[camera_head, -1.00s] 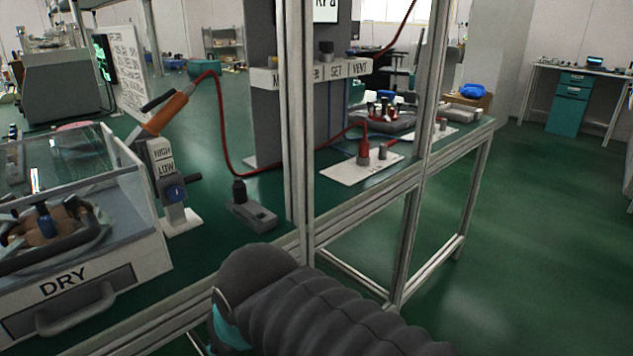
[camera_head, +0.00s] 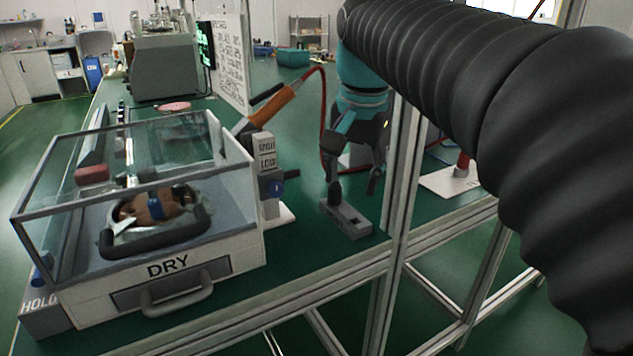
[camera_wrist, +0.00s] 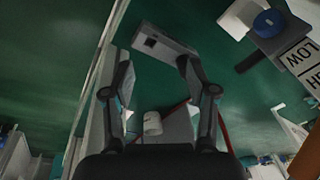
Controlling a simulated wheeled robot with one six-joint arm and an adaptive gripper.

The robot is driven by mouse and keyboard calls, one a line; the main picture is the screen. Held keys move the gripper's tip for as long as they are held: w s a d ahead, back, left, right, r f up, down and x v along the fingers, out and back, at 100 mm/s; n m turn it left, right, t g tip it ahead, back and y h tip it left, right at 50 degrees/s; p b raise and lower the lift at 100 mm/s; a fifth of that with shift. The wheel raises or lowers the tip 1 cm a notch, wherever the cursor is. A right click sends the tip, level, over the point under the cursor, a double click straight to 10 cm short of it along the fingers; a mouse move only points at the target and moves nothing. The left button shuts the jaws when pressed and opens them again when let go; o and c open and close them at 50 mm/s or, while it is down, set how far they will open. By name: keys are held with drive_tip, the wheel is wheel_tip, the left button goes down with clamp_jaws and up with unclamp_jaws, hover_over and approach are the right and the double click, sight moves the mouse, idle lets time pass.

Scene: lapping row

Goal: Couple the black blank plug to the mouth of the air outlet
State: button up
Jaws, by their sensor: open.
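My gripper (camera_head: 355,186) points down, open, over the small grey block (camera_head: 352,223) on the green bench. I cannot identify the air outlet's mouth for certain.
A clear-lidded DRY box (camera_head: 165,262) stands left of the block. The HIGH/LOW post (camera_head: 267,160) with a blue knob and orange handle (camera_head: 273,107) is close by. A frame upright (camera_head: 400,190) stands to the right. A red hose (camera_head: 323,110) runs behind.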

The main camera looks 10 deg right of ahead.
sight(336, 180)
drive_tip(key=w+r+m+g, duration=0.2)
drive_tip(key=w+r+m, duration=0.35)
drive_tip(key=w, duration=0.25)
drive_tip(key=shift+n, duration=0.45)
wheel_tip(336, 180, down, 8)
drive_tip(key=shift+w+d+r+b, duration=0.1)
drive_tip(key=shift+w+d+b, duration=0.05)
drive_tip(key=shift+b, duration=0.45)
drive_tip(key=shift+w+a+f+b, duration=0.15)
drive_tip(key=shift+f+b, duration=0.1)
drive_tip(key=shift+f, duration=1.1)
drive_tip(key=shift+a+f+b, duration=0.15)
drive_tip(key=shift+f+b, duration=0.1)
drive_tip(key=shift+f, duration=1.05)
clamp_jaws()
